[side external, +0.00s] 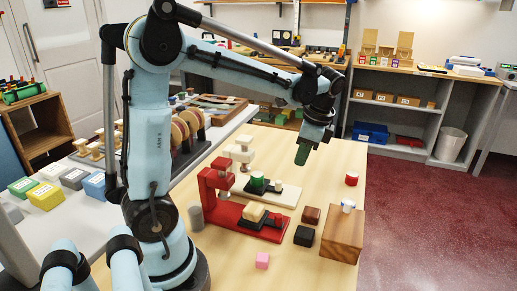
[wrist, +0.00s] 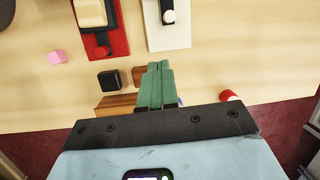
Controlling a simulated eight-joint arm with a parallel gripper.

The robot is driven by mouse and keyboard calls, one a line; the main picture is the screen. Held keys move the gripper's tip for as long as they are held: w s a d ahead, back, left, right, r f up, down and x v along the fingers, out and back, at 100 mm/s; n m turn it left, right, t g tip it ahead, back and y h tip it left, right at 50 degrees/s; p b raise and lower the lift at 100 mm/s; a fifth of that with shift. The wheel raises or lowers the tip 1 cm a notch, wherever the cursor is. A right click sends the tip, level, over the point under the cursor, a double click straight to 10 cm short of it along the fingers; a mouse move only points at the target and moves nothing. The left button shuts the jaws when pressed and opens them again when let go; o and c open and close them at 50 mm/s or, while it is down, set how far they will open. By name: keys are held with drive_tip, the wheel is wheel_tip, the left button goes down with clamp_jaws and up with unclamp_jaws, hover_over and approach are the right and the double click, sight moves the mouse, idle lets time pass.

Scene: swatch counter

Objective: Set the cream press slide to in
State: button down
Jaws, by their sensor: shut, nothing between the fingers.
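The cream press (side external: 288,197) stands on the wooden table behind a red press (side external: 232,212). Its upright frame rises at the left of its base, and a green piece (side external: 257,179) sits on a dark plate there. In the wrist view the end of its cream base (wrist: 180,38) shows at the top, with a dark slide strip and a pale knob (wrist: 168,17). The rest of it is cut off by the frame. My gripper (side external: 302,156) has green fingers, shut and empty, held above the table to the right of the cream press. The fingers (wrist: 157,68) point toward the presses in the wrist view.
A brown block (side external: 311,214), a black block (side external: 304,236) and a pink cube (side external: 262,260) lie in front. A wooden box (side external: 342,236) stands at the right, with a red-and-white cylinder (side external: 351,178) behind it. The table under my gripper looks clear.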

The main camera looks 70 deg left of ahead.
sight(266, 188)
wheel_tip(266, 188, down, 9)
drive_tip(key=m+y, duration=0.1)
drive_tip(key=m, duration=0.5)
drive_tip(key=shift+d+r+y, duration=0.1)
drive_tip(key=shift+d+y, duration=0.05)
drive_tip(key=shift+y, duration=0.25)
drive_tip(key=a, duration=0.2)
drive_tip(key=s+a, duration=0.1)
drive_tip(key=shift+f, duration=0.3)
drive_tip(key=shift+s+a, duration=0.25)
drive_tip(key=shift+a, duration=0.25)
drive_tip(key=shift+s+a, duration=1.6)
